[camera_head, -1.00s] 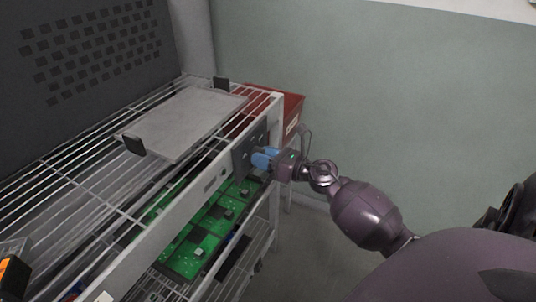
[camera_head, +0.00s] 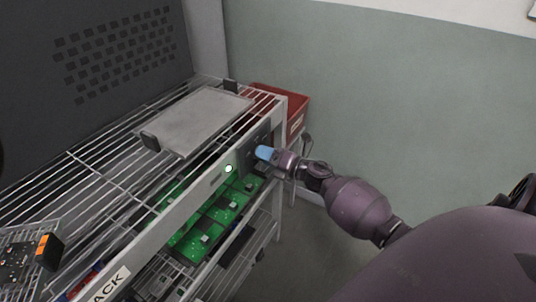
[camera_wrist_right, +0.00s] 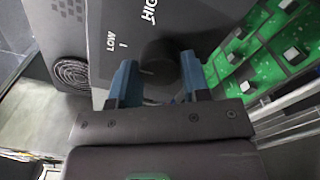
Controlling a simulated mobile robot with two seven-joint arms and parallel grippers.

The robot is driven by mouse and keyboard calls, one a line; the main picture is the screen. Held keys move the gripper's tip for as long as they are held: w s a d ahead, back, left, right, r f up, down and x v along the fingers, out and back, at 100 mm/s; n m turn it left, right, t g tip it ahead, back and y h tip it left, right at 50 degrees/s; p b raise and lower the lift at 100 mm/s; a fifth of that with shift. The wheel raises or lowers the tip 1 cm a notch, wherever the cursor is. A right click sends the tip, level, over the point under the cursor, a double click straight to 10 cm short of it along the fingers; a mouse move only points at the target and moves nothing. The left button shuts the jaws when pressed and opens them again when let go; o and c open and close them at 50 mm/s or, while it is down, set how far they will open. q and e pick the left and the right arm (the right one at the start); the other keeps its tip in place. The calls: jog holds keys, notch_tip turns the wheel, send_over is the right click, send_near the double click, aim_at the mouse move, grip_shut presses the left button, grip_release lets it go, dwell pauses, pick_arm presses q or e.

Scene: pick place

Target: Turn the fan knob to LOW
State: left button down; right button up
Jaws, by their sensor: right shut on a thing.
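The fan knob (camera_wrist_right: 158,57) is a dark round knob on a grey control panel (camera_wrist_right: 101,70), between the fingers in the right wrist view. The word LOW with a tick shows left of it, and HIGH shows above it. A small pale mark shows low on the knob. My right gripper (camera_wrist_right: 159,65) has its blue fingers on both sides of the knob, shut on it. In the head view the right gripper (camera_head: 264,152) meets the dark panel (camera_head: 248,146) at the rack's front corner, hiding the knob. My left gripper is out of view.
A wire rack carries a grey flat plate (camera_head: 195,120) on top and green circuit boards (camera_head: 205,237) below. A red bin (camera_head: 296,107) stands behind the corner. A bright white spot (camera_head: 228,168) shows on the front rail. Floor right of the rack looks clear.

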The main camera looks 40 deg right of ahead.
jog(key=shift+m, duration=0.3)
jog(key=o, duration=0.9)
jog(key=shift+s, duration=0.1)
jog(key=v, duration=1)
jog(key=shift+s+d, duration=0.15)
jog(key=shift+s, duration=0.15)
